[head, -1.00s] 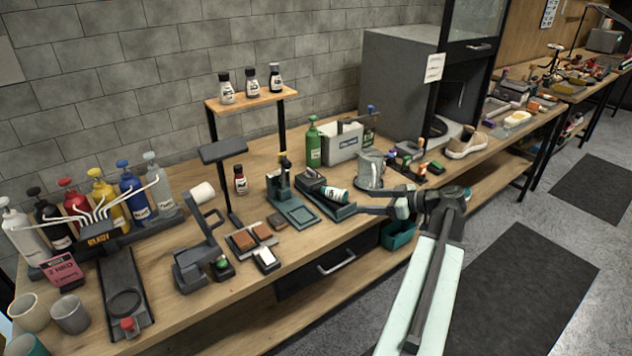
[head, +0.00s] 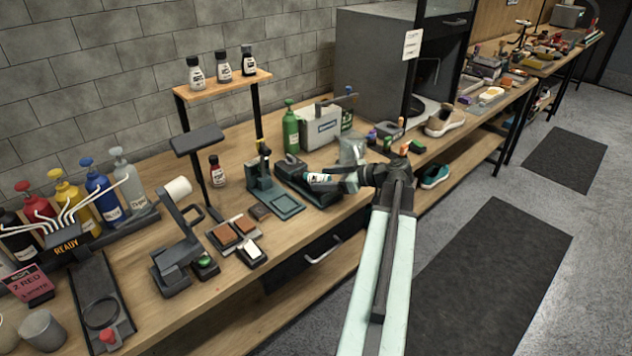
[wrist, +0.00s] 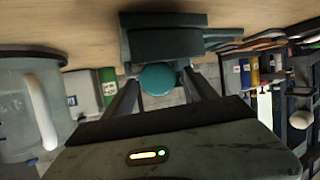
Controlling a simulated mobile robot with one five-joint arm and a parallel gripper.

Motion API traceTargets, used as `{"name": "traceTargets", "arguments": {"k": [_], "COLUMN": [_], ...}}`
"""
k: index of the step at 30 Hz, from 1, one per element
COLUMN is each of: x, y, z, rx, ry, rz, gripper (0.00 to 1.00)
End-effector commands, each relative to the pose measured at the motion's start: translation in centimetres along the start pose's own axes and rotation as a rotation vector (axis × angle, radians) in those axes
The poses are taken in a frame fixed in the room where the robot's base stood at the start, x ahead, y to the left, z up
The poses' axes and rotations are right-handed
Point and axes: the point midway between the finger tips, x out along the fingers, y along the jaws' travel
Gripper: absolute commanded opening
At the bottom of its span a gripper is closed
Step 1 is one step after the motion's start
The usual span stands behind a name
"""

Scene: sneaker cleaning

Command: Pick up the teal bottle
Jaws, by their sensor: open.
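The teal bottle (head: 318,178) lies on its side on a dark tray (head: 290,172) on the workbench, with its white and teal label showing in the head view. My gripper (head: 347,181) is open at the bottle's right end and partly hides it. In the wrist view, the bottle's round teal end (wrist: 158,78) lies between the two spread fingers of my gripper (wrist: 163,92). I cannot tell whether either finger touches it.
A clear jug (head: 352,148) stands close behind my gripper and fills the left of the wrist view (wrist: 30,105). A green bottle (head: 291,132) and a grey caddy (head: 320,131) stand behind the tray. A teal-grey stand (head: 275,200) is to its left.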

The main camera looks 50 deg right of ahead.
Motion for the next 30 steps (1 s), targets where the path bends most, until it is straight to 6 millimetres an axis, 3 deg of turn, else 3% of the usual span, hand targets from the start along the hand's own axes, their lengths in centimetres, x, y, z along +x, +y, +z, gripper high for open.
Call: {"name": "traceTargets", "arguments": {"k": [3, 9, 16, 30], "x": [1.8, 1.8, 1.7, 1.5], "y": [0.1, 0.1, 0.1, 0.1], "z": [0.3, 0.1, 0.1, -0.7], "rx": [-0.001, 0.000, 0.000, 0.000], "ry": [0.000, 0.000, 0.000, 0.000], "rz": [0.000, 0.001, 0.001, 0.000], "gripper": [0.66, 0.66, 0.02, 0.00]}}
